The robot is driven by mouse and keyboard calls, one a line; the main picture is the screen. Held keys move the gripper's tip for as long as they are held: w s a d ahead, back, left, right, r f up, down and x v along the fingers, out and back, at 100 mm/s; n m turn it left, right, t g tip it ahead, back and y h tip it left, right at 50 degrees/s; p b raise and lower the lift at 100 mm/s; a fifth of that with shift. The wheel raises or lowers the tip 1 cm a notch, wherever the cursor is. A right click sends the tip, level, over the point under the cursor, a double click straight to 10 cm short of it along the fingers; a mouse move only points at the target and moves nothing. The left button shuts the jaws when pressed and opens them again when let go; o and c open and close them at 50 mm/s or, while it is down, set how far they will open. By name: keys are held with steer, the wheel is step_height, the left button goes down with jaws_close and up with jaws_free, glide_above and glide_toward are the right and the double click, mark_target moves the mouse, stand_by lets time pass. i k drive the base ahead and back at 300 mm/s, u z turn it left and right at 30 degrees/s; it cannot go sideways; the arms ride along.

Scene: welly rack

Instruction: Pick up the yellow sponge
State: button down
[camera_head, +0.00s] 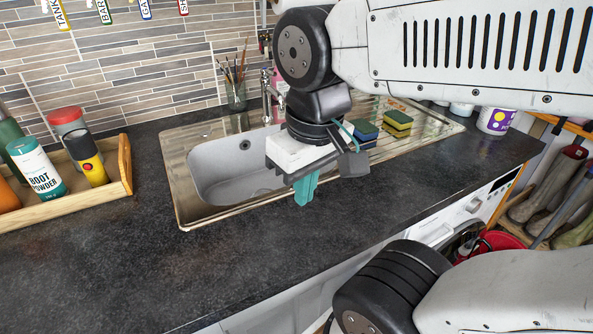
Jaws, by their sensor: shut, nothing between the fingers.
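A yellow sponge (398,118) with a dark green layer lies on the metal drainboard, right of the sink basin. A second sponge (364,131), blue with a yellow band, lies just left of it. My gripper (305,198) hangs over the front edge of the sink, left of and nearer than both sponges. Its teal fingers point down and are together, with nothing held. My wrist hides part of the basin and the back of the drainboard.
The sink basin (222,172) is below and left of my gripper. A tap (268,95) and a brush jar (236,97) stand behind. A wooden tray (125,165) with bottles is at left. A white tub (496,120) stands right of the drainboard. The front counter is clear.

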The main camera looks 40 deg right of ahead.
mark_target(400, 120)
steer(key=z, duration=0.1)
steer(key=k, duration=0.4)
steer(key=u, duration=1.15)
steer(key=k, duration=1)
steer(key=z, duration=1.35)
steer(key=i, duration=1)
